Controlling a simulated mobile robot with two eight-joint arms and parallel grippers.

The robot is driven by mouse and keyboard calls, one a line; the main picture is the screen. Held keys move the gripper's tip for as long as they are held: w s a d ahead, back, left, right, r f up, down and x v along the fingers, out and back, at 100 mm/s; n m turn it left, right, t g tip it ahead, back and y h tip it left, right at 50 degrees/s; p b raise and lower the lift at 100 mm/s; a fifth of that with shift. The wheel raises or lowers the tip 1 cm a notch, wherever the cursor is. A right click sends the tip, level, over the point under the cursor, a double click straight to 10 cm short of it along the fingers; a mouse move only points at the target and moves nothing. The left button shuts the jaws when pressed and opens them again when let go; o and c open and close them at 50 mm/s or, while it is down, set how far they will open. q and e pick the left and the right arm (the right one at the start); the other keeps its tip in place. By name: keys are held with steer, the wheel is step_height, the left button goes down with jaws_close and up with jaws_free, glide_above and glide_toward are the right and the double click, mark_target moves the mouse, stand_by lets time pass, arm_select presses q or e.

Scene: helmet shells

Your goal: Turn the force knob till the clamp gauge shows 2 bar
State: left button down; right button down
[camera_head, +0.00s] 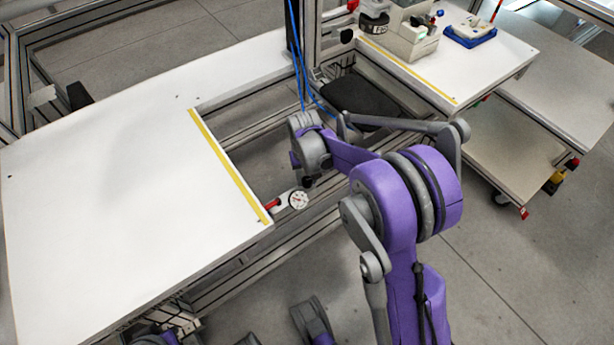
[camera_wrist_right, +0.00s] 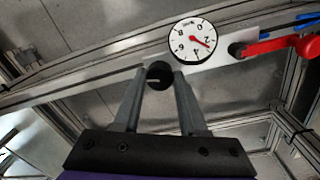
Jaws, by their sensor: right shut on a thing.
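The clamp gauge, a round white dial with a dark rim, shows in the head view (camera_head: 298,200) and in the right wrist view (camera_wrist_right: 192,37). Its red needle points close to the 2, seemingly a little toward the 4; the exact reading is hard to tell. The dark round force knob (camera_wrist_right: 158,75) sits on the pale plate beside the gauge. My right gripper (camera_wrist_right: 160,76) is shut on the knob, with one finger on each side. In the head view my right gripper (camera_head: 308,182) is small and dark beside the gauge. My left gripper is not in view.
A red lever (camera_wrist_right: 285,45) is on the gauge's other side from the knob. A white table (camera_head: 100,190) with a yellow edge strip lies to the left. A second white table (camera_head: 490,75) at the upper right bears a blue tray (camera_head: 468,36). Blue hoses (camera_head: 297,50) hang by the post.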

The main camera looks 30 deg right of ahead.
steer(key=shift+n, duration=1.9)
steer(key=shift+p, duration=0.3)
steer(key=shift+c, duration=2.2)
jaws_free()
steer(key=shift+a, duration=0.1)
